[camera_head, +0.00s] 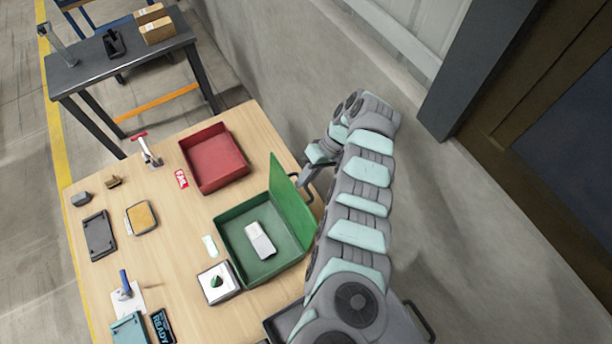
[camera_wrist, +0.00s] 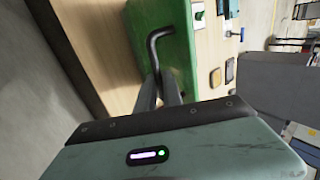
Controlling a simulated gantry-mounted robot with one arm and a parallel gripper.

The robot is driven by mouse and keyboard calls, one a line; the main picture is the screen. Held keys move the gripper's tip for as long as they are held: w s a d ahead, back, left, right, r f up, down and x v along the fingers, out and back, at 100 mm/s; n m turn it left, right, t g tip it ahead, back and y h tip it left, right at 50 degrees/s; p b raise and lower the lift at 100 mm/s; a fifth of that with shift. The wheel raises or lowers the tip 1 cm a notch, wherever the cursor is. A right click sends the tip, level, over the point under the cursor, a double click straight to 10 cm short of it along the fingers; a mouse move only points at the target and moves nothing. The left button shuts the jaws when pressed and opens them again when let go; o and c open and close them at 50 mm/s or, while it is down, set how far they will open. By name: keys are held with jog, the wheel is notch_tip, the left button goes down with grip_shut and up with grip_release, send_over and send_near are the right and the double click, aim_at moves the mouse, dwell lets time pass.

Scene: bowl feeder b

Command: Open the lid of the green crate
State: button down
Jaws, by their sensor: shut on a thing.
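The green crate (camera_head: 235,255) stands on the wooden table with its inside showing. Its green lid (camera_head: 289,204) is raised, standing steeply along the crate's right side. A white block (camera_head: 260,240) lies inside the crate. My gripper (camera_head: 308,176) is at the outer face of the lid. In the wrist view, the fingers of my gripper (camera_wrist: 159,84) are shut on the dark bent handle (camera_wrist: 153,47) of the green lid (camera_wrist: 178,62). In the head view my arm partly hides the right side of the crate.
An open red crate (camera_head: 215,158) stands behind the green one. A white square box (camera_head: 217,283) sits close to the green crate's front left. A dark tray (camera_head: 100,235) and a yellow-topped piece (camera_head: 141,217) lie at the left. A red-handled clamp (camera_head: 147,150) stands at the back.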

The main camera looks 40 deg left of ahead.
jog(key=shift+d, duration=0.1)
jog(key=c, duration=1.7)
grip_release()
jog(key=shift+s+d+f, duration=0.1)
jog(key=shift+s+d, duration=0.05)
jog(key=shift+c, duration=0.2)
jog(key=shift+o, duration=1.2)
jog(key=b+v, duration=0.3)
jog(key=v, duration=0.8)
jog(key=shift+c, duration=0.3)
